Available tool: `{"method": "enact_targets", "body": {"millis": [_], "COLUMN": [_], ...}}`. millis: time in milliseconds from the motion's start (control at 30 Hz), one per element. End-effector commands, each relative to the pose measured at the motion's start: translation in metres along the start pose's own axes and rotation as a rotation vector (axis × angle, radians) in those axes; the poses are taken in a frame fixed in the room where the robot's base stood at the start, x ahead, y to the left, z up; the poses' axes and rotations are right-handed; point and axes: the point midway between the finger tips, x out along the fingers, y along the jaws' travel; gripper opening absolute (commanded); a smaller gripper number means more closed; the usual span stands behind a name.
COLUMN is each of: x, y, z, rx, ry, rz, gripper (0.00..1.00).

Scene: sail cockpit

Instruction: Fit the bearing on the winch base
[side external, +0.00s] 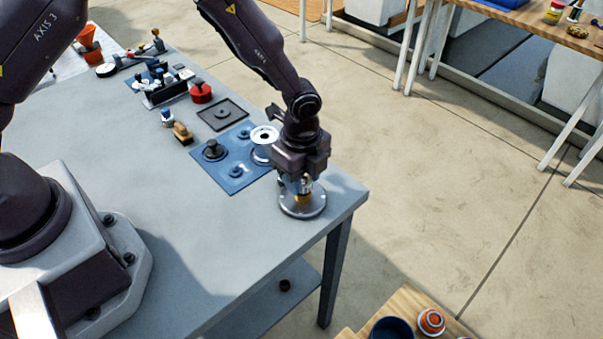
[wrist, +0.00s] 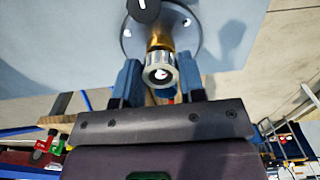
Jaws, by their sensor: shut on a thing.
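The winch base (side external: 302,209) is a round metal flange with bolt holes, standing near the table's front right corner. In the wrist view its flange (wrist: 193,40) is at the top, with a brass post (wrist: 157,41) rising from it and a black knob-like part at its edge. My gripper (side external: 303,182) points down over the base. Its blue fingers (wrist: 157,76) are shut on the bearing (wrist: 161,70), a ribbed silver ring. The bearing is in line with the post, and brass shows between it and the flange. I cannot tell whether the ring is around the post's tip.
Left of the base, a blue mat (side external: 235,183) holds dark round parts and a silver drum (side external: 263,137). Behind it are a black tray (side external: 222,115), a red can (side external: 201,92) and a brush (side external: 182,133). The grey table (side external: 190,225) is clear in front; its right edge is close to the base.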

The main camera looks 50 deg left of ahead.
Motion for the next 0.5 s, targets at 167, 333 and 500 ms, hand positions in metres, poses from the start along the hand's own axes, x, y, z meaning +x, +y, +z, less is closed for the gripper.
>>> {"method": "enact_targets", "body": {"millis": [167, 333, 500], "x": [0.0043, 0.0085, 0.0107], "y": [-0.0001, -0.0003, -0.0003], "z": [0.0002, 0.0003, 0.0003], "rx": [0.000, 0.001, 0.000], "ry": [0.000, 0.000, 0.001], "rz": [0.000, -0.001, -0.001], "gripper": [0.14, 0.14, 0.48]}}
